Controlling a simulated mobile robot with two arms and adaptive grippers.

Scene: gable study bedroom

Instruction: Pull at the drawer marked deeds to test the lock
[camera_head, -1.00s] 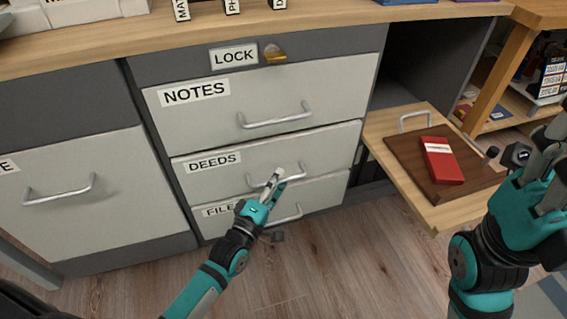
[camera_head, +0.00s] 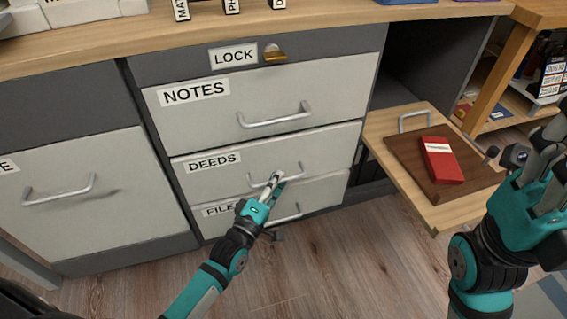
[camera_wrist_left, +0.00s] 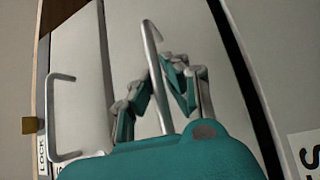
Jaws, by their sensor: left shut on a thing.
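The deeds drawer (camera_head: 225,182) is a pale front with a "DEEDS" label, between the notes drawer (camera_head: 200,115) and the files drawer (camera_head: 325,192). Its front looks flush with theirs. My left gripper (camera_head: 273,182) is shut on its metal bar handle (camera_head: 252,183). In the left wrist view, this handle (camera_wrist_left: 151,45) runs between the two fingers (camera_wrist_left: 163,98). A brass lock (camera_head: 275,54) sits beside the "LOCK" label above the drawers. My right gripper (camera_head: 548,170) is at the right edge, away from the drawers; its finger opening is unclear.
A pulled-out wooden board (camera_head: 400,190) right of the drawers carries a dark brown board (camera_head: 410,155) with a red box (camera_head: 441,160). The wooden desktop (camera_head: 330,24) overhangs the drawers. The wood floor (camera_head: 320,260) in front is clear.

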